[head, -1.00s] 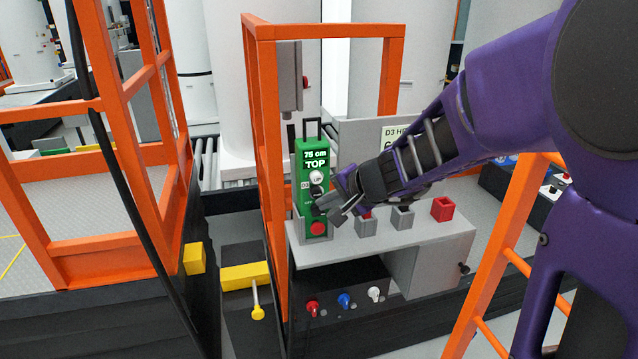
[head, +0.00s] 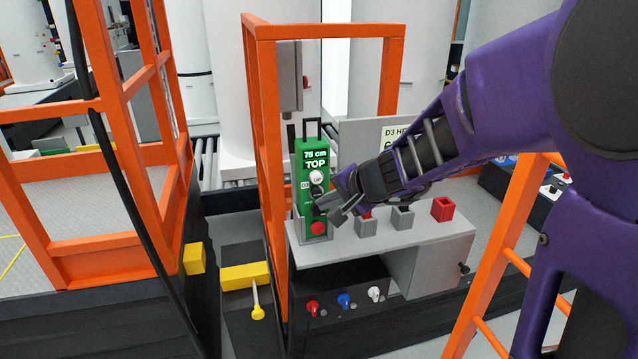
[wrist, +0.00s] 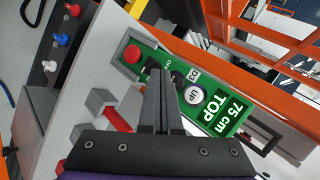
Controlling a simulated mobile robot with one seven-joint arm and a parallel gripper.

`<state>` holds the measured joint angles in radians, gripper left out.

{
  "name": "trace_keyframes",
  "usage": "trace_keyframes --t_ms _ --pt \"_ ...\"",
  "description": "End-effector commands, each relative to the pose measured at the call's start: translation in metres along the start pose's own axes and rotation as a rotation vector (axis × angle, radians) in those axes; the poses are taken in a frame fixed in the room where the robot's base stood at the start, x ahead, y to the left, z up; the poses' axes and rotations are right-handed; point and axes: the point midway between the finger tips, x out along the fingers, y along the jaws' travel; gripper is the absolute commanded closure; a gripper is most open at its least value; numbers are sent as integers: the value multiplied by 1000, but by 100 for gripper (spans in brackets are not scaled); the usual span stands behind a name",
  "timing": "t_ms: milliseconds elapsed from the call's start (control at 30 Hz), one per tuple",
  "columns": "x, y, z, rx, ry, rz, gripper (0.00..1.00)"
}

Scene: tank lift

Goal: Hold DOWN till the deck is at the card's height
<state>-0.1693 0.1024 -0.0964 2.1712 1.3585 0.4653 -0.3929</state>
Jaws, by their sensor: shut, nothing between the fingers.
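The green control pendant (head: 313,165) stands upright in a grey holder at the left end of the shelf. Its display (head: 315,159) reads 75 cm TOP. The card (head: 392,136) on the grey panel is mostly hidden by my arm; "D3 HE" shows.
Orange posts (head: 265,170) rise just left of the pendant. Red, blue and white knobs (head: 344,300) sit below. The railed deck (head: 110,250) is at left.

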Motion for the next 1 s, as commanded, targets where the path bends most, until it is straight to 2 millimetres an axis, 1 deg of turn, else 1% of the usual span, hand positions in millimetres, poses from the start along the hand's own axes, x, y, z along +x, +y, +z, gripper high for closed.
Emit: trace_keyframes --t_ms 333,1000 --pt "6 -4 -4 0 0 0 100" --pt "8 -6 -6 0 0 1 100"
